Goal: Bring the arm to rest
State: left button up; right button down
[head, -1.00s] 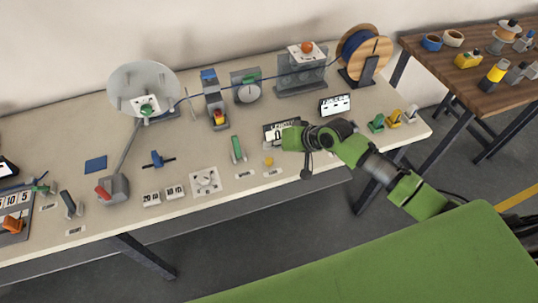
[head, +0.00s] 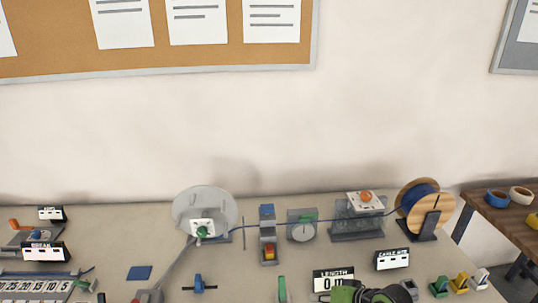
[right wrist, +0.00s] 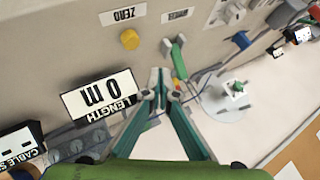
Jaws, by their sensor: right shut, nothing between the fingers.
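My right arm shows only as a green and black part (head: 365,293) at the bottom edge of the head view, by the LENGTH display (head: 334,281). In the right wrist view my right gripper (right wrist: 160,82) has its two fingers brought together at the tips, with nothing between them. It hangs over the bench beside the LENGTH display (right wrist: 98,97), which reads 0 m. A green-handled lever (right wrist: 178,58) and a yellow button (right wrist: 130,39) lie near the fingertips in the picture. My left gripper is not in view.
The bench (head: 110,225) holds a grey disc (head: 204,210), a dial gauge (head: 301,226), a blue cable on a wooden spool (head: 442,202) and a CABLE display (head: 392,260). A wooden table (head: 487,217) stands at the right. The wall behind carries a pinboard (head: 60,62).

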jog(key=s+a+f+n+g+h, duration=0.1)
jog(key=s+a+n, duration=0.1)
jog(key=s, duration=0.6)
jog(key=s+a+f+n+g, duration=0.1)
jog(key=s+a, duration=0.2)
jog(key=s, duration=0.5)
jog(key=s+d+r+g+h, duration=0.1)
jog(key=s+d+h, duration=0.1)
jog(key=s+d, duration=0.35)
jog(key=s+d+g+h, duration=0.1)
jog(key=s+d+h, duration=0.15)
jog(key=s, duration=0.65)
notch_tip(320, 180, down, 31)
jog(key=s+b, duration=0.1)
jog(key=b, duration=0.5)
jog(key=s+d+f+g+b, duration=0.1)
jog(key=s+f+b, duration=0.1)
jog(key=s+f, duration=0.6)
jog(key=s+d+f+g+b, duration=0.1)
jog(key=s+d+f+b, duration=0.1)
jog(key=s+f, duration=0.7)
notch_tip(320, 180, down, 4)
jog(key=shift+s+d+r+b, duration=0.15)
jog(key=shift+s+d+b, duration=0.1)
jog(key=shift+d+b, duration=0.05)
